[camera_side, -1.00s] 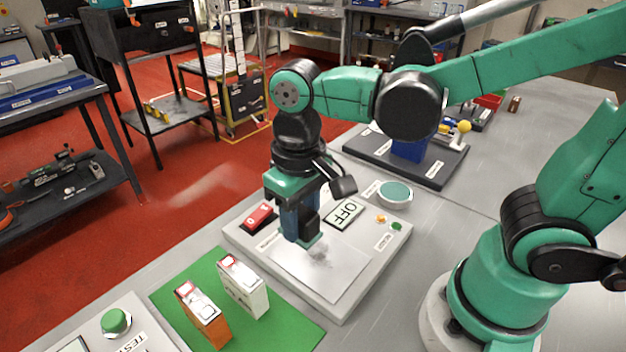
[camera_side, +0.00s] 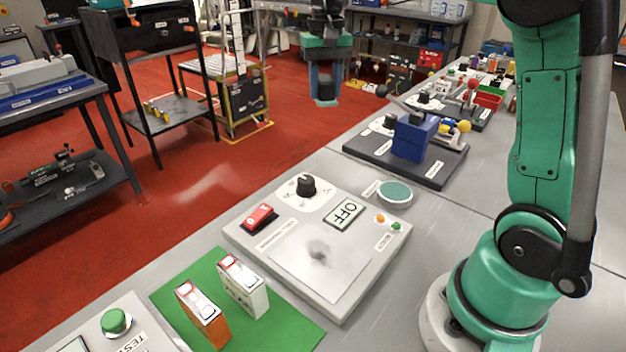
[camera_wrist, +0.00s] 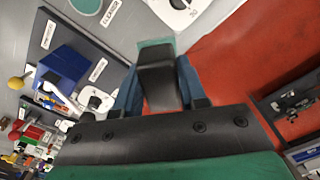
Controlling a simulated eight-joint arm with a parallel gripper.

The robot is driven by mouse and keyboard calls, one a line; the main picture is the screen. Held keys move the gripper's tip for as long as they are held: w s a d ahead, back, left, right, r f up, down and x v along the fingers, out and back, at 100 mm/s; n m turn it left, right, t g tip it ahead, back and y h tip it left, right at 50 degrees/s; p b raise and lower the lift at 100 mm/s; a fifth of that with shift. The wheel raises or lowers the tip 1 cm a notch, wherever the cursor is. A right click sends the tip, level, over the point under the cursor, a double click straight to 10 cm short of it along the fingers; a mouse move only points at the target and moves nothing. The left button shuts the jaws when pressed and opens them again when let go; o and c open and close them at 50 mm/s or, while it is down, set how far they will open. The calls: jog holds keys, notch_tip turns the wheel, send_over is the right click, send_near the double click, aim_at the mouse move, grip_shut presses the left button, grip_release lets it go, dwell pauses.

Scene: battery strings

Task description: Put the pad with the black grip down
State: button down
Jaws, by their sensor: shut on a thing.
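My gripper (camera_side: 325,72) is raised high, at the top middle of the side view, in front of the red floor and the shelves. It is shut on the black grip (camera_wrist: 158,82) of the pad, which sits between the two blue fingers in the wrist view. A strip of the teal pad (camera_wrist: 155,43) shows beyond the grip; the rest of the pad is hidden. Below and in front stands the grey panel (camera_side: 262,265) with a pale plate (camera_side: 340,270) that bears a dark smudge (camera_side: 319,251).
The panel carries a red switch (camera_side: 259,217), a black knob (camera_side: 306,186) and an OFF display (camera_side: 345,213). A blue block (camera_side: 412,138) stands on a dark board. Two battery-like blocks stand on a green mat (camera_side: 290,325).

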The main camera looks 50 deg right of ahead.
jog(key=m, duration=0.2)
send_over(340, 174)
notch_tip(340, 174, down, 14)
jog(key=shift+f, duration=2.35)
jog(key=shift+f, duration=0.1)
jog(key=shift+c, duration=2.4)
grip_release()
